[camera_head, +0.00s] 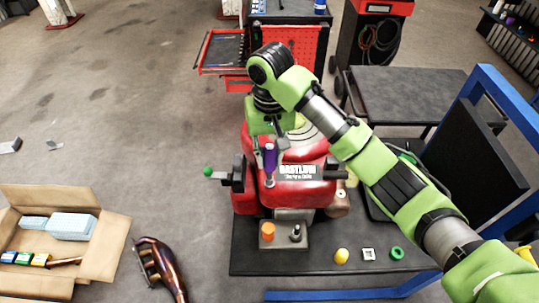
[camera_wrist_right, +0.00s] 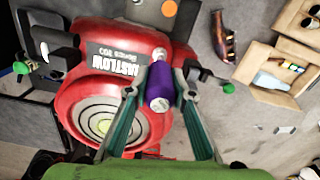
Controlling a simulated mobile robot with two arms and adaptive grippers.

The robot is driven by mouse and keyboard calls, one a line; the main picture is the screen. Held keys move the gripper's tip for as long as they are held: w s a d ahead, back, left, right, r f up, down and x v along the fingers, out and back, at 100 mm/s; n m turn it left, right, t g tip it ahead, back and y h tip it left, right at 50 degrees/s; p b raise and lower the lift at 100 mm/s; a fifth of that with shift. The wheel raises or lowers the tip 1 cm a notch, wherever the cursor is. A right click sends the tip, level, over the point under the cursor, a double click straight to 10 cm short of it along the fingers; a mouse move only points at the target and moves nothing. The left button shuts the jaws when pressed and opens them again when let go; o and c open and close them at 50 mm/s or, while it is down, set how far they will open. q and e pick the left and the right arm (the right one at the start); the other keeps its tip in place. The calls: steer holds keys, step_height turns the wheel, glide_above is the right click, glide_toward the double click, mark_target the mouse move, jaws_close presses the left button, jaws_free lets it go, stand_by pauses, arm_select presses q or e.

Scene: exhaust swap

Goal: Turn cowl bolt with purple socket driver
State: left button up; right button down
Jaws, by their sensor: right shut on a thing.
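The purple socket driver (camera_head: 270,161) stands upright at the front left of the red cowl (camera_head: 305,192). My right gripper (camera_head: 269,147) is shut on its handle from above. In the right wrist view the purple driver (camera_wrist_right: 160,86) sits between the two fingers of the right gripper (camera_wrist_right: 159,70), with the red cowl (camera_wrist_right: 80,105) behind it. The driver's lower end points down at the cowl's front edge. The cowl bolt cannot be made out, and I cannot tell whether the socket sits on it. My left gripper is in neither view.
The machine stands on a dark table (camera_head: 245,258). An orange knob (camera_head: 267,231), a yellow part (camera_head: 341,256) and a green ring (camera_head: 397,253) are near its front. A side handle has a green ball (camera_head: 208,171). A cardboard box (camera_head: 112,235) and curved exhaust (camera_head: 160,268) lie left.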

steer(key=shift+m, duration=0.7)
steer(key=shift+n, duration=0.5)
steer(key=shift+n, duration=0.5)
steer(key=shift+r, duration=0.1)
steer(key=shift+r, duration=0.85)
